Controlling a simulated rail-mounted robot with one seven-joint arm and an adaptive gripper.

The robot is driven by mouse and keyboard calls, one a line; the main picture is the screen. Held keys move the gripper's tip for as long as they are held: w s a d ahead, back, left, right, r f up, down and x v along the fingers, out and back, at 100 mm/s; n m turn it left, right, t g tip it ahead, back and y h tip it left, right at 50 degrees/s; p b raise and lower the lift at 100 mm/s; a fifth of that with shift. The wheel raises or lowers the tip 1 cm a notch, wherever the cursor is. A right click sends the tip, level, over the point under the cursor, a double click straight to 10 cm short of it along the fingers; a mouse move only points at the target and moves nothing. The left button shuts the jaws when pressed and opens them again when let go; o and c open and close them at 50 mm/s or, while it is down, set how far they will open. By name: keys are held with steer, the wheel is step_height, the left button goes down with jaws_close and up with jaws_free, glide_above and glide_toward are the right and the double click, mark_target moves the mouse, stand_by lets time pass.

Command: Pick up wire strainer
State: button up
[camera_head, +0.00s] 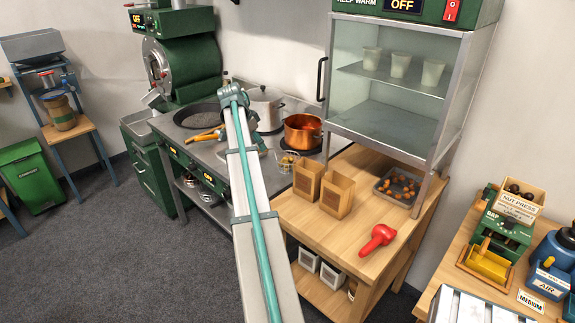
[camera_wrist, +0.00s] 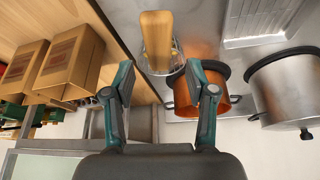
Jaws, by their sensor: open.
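The wire strainer (camera_head: 288,162) is a small wire basket at the right end of the steel counter, just left of the paper-bag-like boxes and in front of the copper pot. In the wrist view, an upright wooden handle (camera_wrist: 157,38) with a shiny rounded metal part around its base appears to be the strainer. My gripper (camera_wrist: 161,80) is open and empty in the wrist view. Its two fingers are spread below the handle in the picture, apart from it. In the head view my arm hides most of the gripper.
The copper pot (camera_head: 302,132) and steel pot (camera_head: 265,105) stand close behind the strainer. Two brown boxes (camera_head: 337,195) stand on the wooden table (camera_head: 310,228) to the right. A glass cabinet (camera_head: 395,90) rises behind, with a tray of chestnuts (camera_head: 381,193) below it.

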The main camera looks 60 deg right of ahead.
steer(key=p+x, duration=0.1)
steer(key=x, duration=0.3)
steer(key=shift+s+d, duration=0.1)
steer(key=shift+c, duration=0.3)
jaws_close()
